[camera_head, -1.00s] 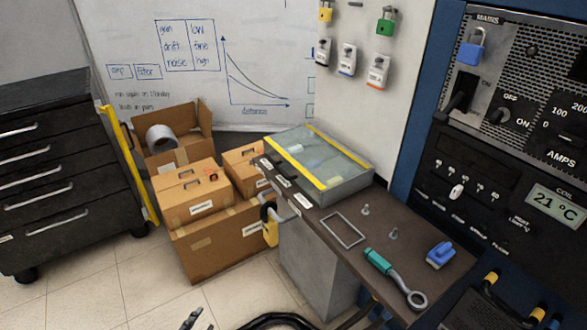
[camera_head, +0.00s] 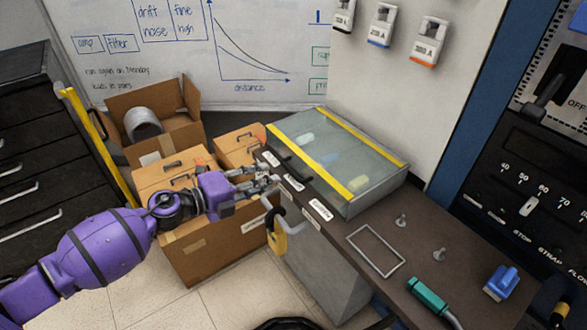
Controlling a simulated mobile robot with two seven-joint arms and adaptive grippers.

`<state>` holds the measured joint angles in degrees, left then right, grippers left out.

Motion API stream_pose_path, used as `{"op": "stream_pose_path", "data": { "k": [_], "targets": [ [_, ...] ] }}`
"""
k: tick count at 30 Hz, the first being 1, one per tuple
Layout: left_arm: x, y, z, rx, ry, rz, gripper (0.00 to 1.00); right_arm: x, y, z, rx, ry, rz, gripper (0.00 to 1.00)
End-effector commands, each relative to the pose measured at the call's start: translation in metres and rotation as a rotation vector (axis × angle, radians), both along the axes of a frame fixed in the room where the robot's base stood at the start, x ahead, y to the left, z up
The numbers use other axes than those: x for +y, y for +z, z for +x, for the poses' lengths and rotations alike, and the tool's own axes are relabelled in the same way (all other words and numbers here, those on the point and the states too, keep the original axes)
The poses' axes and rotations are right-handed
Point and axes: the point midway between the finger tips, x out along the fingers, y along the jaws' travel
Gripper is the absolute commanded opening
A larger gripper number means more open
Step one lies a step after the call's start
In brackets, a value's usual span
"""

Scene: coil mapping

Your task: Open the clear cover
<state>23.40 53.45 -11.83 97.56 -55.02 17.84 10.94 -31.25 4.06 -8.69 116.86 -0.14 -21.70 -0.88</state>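The clear cover (camera_head: 338,146) is a see-through lid with yellow strips along its edges, lying closed on a shallow grey box on the dark bench. Several small pale items show blurred beneath it. A dark handle (camera_head: 296,164) sits near its left front edge. My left gripper (camera_head: 275,179), on a purple arm, is just left of the box's front edge, close to the labelled bench edge. Its fingers look spread apart with nothing between them. I cannot tell whether a fingertip touches the edge. My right gripper is not in view.
On the bench are a metal frame (camera_head: 376,251), two small pegs, a teal-handled tool (camera_head: 430,298) and a blue object (camera_head: 501,283). Cardboard boxes (camera_head: 207,250) stand left, behind my arm.

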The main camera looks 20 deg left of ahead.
Motion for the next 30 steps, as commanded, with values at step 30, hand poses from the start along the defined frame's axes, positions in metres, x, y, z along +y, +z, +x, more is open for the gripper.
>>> {"op": "stream_pose_path", "data": {
  "k": [30],
  "targets": [
    [-0.047,-0.015,0.058,0.004,-0.001,-0.009,0.08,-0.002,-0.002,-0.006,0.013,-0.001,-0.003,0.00]
  ]
}}
